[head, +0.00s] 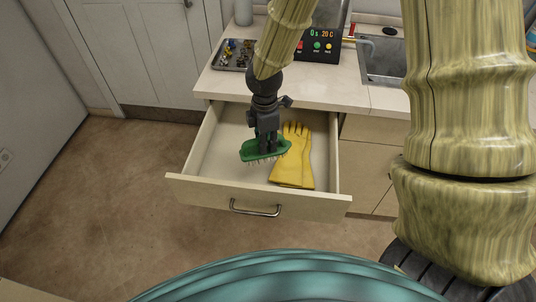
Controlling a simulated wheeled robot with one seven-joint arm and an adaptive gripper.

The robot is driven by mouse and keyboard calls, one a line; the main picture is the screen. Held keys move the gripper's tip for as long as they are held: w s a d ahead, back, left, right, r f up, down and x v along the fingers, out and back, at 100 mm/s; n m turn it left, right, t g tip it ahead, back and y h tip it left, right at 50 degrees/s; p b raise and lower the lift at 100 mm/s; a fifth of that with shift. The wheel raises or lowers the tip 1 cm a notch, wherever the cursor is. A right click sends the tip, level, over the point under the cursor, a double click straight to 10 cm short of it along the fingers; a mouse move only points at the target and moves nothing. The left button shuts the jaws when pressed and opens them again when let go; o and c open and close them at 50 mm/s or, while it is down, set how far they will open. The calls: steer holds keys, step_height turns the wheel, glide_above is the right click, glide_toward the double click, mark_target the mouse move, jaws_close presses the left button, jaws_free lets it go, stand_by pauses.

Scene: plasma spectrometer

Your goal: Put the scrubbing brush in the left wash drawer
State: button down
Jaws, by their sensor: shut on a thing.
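The scrubbing brush (252,151) is green with pale bristles pointing down. My gripper (267,143) is shut on it from above. The brush is over the open wash drawer (215,185), whose front panel and metal handle face me. I cannot tell from this view whether the bristles touch the drawer floor. Yellow rubber gloves (292,165) lie inside the drawer, to the right of the brush and partly behind it and my gripper.
The counter (330,92) above holds a tray of small parts (235,56), a device with a display and coloured buttons (318,45), and a sink (383,66). Closed drawers (365,170) are at right. Floor (95,190) at left is clear.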

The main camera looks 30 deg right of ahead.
mark_target(282, 153)
steer(key=s+d+f+n+b, duration=0.1)
steer(key=n, duration=0.2)
steer(key=s+d+f+n+b, duration=0.1)
steer(key=f+n+b, duration=0.1)
steer(key=n, duration=0.1)
steer(key=s+d+f+n+b, duration=0.1)
steer(key=n, duration=0.3)
steer(key=shift+f+b, duration=0.3)
steer(key=shift+b, duration=0.05)
steer(key=n, duration=0.2)
steer(key=shift+s+d+f+n+b, duration=0.2)
steer(key=shift+s+f+n+b, duration=0.1)
steer(key=shift+b, duration=0.1)
steer(key=shift+w+a+f+p, duration=0.35)
steer(key=shift+w+a+f, duration=0.45)
steer(key=shift+w+a, duration=1.05)
steer(key=shift+w+a+f+p, duration=0.35)
steer(key=shift+w+a+f, duration=0.65)
steer(key=shift+w, duration=1.55)
steer(key=shift+w+a+f+p, duration=0.35)
steer(key=shift+w+a+f, duration=0.3)
steer(key=shift+w+a, duration=1.25)
steer(key=shift+w+d+f, duration=0.15)
steer(key=shift+w+d, duration=0.15)
steer(key=c, duration=1.3)
jaws_free()
step_height(282, 153, up, 12)
steer(key=shift+r, duration=0.15)
